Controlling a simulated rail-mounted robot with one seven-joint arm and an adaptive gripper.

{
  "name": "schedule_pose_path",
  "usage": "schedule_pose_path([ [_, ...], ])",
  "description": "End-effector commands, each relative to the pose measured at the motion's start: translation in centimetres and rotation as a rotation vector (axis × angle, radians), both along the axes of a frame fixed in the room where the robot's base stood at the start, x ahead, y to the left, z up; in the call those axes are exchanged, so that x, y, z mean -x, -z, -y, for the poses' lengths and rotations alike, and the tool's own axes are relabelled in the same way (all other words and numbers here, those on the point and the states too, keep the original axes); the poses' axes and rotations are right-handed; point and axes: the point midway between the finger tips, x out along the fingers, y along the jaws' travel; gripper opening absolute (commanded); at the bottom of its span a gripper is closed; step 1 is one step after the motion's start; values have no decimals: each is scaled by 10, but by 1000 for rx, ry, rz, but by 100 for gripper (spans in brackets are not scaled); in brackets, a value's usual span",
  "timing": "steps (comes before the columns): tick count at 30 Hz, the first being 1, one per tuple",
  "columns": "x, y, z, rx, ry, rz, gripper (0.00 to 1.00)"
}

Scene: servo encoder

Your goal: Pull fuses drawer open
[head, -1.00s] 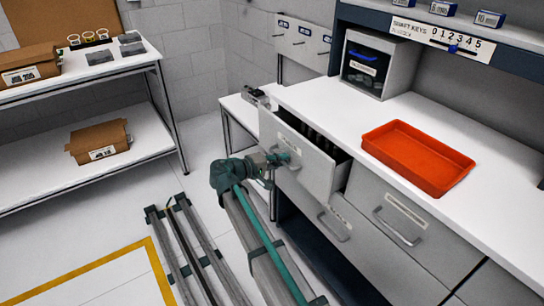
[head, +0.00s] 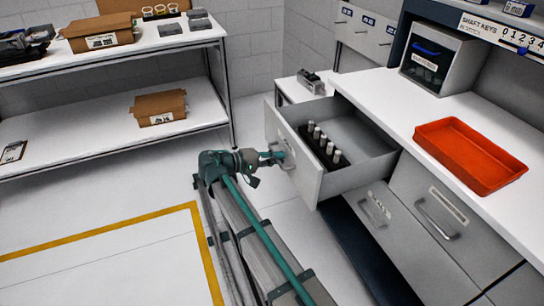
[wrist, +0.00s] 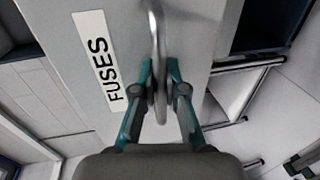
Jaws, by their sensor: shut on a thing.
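The fuses drawer (head: 298,165) stands well out from the white-topped bench in the head view. Inside it a dark holder (head: 325,146) carries several pale cylinders standing upright. In the wrist view the drawer front (wrist: 190,30) bears a white label reading FUSES (wrist: 108,72). My gripper (head: 277,158) is at the drawer front, and in the wrist view its teal fingers (wrist: 160,88) are closed on the metal drawer handle (wrist: 157,55), one finger on each side.
An orange tray (head: 470,153) lies on the bench top (head: 375,95), beside a grey bin (head: 442,62). Closed drawers (head: 437,212) sit below. A white shelf unit (head: 100,62) with cardboard boxes stands at the left. Floor (head: 120,205) between is clear.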

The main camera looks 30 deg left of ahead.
Motion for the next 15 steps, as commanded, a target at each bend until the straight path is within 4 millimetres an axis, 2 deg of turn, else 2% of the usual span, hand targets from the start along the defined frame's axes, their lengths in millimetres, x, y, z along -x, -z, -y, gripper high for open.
schedule_pose_path([
  [13, 0, 0, 2, 1, 8, 0, 0],
  [14, 0, 0, 2, 1, 8, 0, 16],
  [15, 0, 0, 2, 1, 8, 0, 22],
])
